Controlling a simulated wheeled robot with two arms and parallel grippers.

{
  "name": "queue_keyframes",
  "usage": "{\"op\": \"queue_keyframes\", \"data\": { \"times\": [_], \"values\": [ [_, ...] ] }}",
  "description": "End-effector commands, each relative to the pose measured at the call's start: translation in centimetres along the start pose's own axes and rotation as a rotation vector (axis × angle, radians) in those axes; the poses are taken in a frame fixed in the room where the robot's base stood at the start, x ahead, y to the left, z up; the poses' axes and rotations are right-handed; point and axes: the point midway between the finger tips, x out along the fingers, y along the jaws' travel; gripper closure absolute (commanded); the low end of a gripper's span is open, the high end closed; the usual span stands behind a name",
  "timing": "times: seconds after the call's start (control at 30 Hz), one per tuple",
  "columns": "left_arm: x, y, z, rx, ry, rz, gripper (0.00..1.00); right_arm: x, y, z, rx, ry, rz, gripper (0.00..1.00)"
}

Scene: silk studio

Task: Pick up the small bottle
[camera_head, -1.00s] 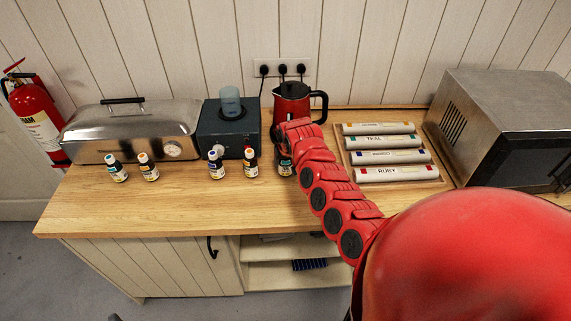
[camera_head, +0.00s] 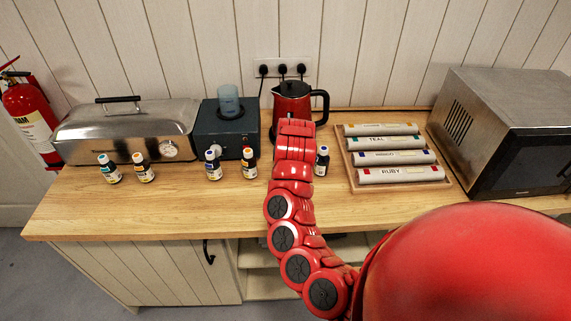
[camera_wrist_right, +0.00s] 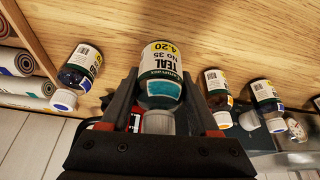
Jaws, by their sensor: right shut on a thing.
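A small bottle with a teal, white and yellow label (camera_wrist_right: 162,75) reading TEAL No 35 is between the fingers of my right gripper (camera_wrist_right: 163,105) in the right wrist view. The gripper is shut on it. I cannot tell whether the bottle touches the counter. In the head view my right arm hides this bottle and the fingers. My left gripper is not in view.
The wooden counter (camera_head: 180,210) is clear along its front. Behind the bottles are a metal steamer box (camera_head: 125,130), a dark blue box (camera_head: 228,130) and a red kettle (camera_head: 292,100). A tray of fabric rolls (camera_head: 352,184) and a microwave (camera_head: 500,120) stand at right.

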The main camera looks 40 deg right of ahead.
Motion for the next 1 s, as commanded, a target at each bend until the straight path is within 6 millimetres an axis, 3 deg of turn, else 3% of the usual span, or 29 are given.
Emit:
{"op": "queue_keyframes", "data": {
  "times": [0.5,0.9,1.0],
  "values": [
    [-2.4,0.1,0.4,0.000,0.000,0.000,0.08,-3.5,-1.1,7.0,-0.001,-0.002,-0.003,1.00],
    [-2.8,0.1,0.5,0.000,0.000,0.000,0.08,-4.6,-1.2,8.7,-0.002,-0.001,-0.002,1.00],
    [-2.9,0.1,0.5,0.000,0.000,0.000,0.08,-4.6,-2.2,8.8,-0.018,-0.001,-0.009,1.00]
  ]
}}
